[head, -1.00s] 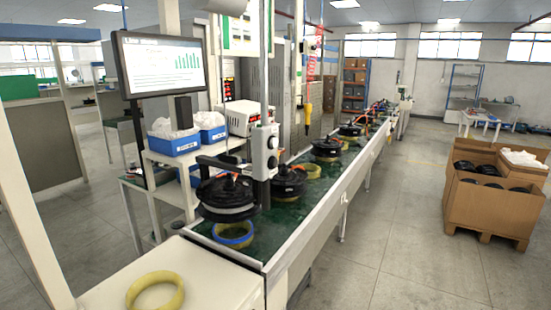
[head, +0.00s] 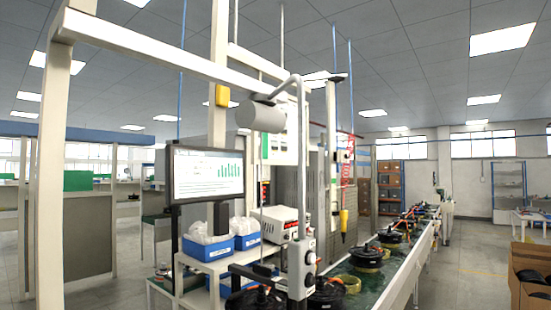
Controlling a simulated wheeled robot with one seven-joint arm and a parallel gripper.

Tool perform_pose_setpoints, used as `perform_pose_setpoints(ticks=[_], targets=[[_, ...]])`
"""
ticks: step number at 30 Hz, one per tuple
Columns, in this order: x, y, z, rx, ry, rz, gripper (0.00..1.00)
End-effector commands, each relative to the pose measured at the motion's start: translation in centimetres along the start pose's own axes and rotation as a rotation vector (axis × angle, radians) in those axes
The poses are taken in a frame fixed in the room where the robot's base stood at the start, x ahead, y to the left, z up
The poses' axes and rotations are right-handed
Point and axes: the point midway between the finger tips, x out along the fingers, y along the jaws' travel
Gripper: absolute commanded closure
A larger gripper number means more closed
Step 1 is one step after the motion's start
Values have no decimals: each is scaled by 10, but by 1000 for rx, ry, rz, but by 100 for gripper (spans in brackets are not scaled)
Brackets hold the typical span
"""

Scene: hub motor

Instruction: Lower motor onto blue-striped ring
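A black motor (head: 254,301) with reddish wires shows at the bottom edge, cut off by the frame. It is below the dark horizontal arm (head: 258,280) of a grey lifting device (head: 300,262) with knobs, which hangs on a pole. I cannot tell how the motor is held or its height above the belt. The blue-striped ring is out of view below the frame. My gripper is not in view.
More motors, such as one close by (head: 326,296) and one farther back (head: 367,256), stand along the green conveyor (head: 392,269). A yellow ring (head: 348,283) lies between them. Blue bins (head: 212,248) and a monitor (head: 206,174) stand left. Cardboard boxes (head: 533,268) stand right.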

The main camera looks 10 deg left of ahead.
Motion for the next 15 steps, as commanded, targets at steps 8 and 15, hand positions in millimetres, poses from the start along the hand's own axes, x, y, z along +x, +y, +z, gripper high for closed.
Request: perform_pose_setpoints(ticks=[8,15], targets=[[0,0,0,0,0,0,65],[0,0,0,0,0,0,100]])
